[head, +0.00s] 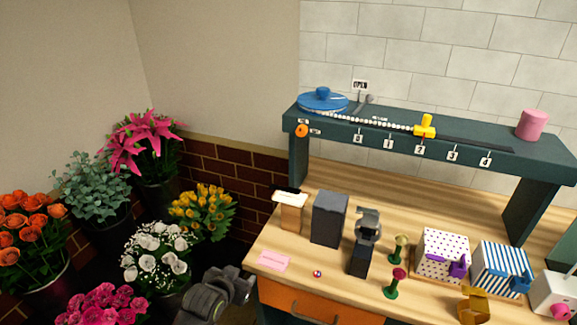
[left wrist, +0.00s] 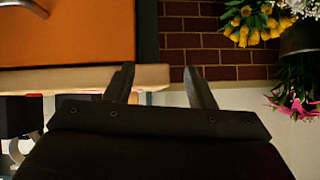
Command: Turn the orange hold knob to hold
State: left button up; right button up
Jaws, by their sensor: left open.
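The orange hold knob (head: 301,130) sits on the front face of the dark teal shelf beam, at its left end, below the blue disc. Small labels are beside it, too small to read. My left gripper (head: 243,282) is low at the bottom of the head view, left of the table's front corner and well below the knob. In the left wrist view its two fingers (left wrist: 163,88) stand apart with nothing between them. The knob is not in the left wrist view. My right gripper is not in view.
The dark teal shelf (head: 540,150) carries a blue disc (head: 323,98), a yellow slider (head: 425,126) and a pink cylinder (head: 532,124). A dark box (head: 328,219) and several patterned boxes stand on the wooden table (head: 300,262). Flower buckets stand left. The air before the knob looks clear.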

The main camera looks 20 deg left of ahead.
pick_arm(q)
jog(key=w+d+r+t, duration=0.1)
jog(key=w+r+t, duration=0.15)
jog(key=r, duration=0.45)
jog(key=w+d+r+m+t+h, duration=0.1)
jog(key=w+r, duration=0.3)
jog(key=r, duration=0.3)
jog(key=w+d+r+t, duration=0.1)
jog(key=w+r+t, duration=0.15)
jog(key=r, duration=0.45)
jog(key=m+t+h, duration=0.1)
jog(key=t, duration=0.1)
send_near(300, 133)
jog(key=w+p, duration=0.1)
jog(key=w, duration=0.1)
jog(key=w+p, duration=0.3)
jog(key=w, duration=0.1)
jog(key=shift+w+d+r, duration=0.15)
jog(key=shift+w+r, duration=0.15)
jog(key=shift+w+d+p, duration=0.1)
jog(key=shift+w+p, duration=0.2)
jog(key=shift+w, duration=0.6)
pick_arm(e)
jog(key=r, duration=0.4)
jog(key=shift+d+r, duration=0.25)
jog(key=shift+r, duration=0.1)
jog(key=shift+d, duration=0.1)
pick_arm(q)
jog(key=shift+c, duration=0.3)
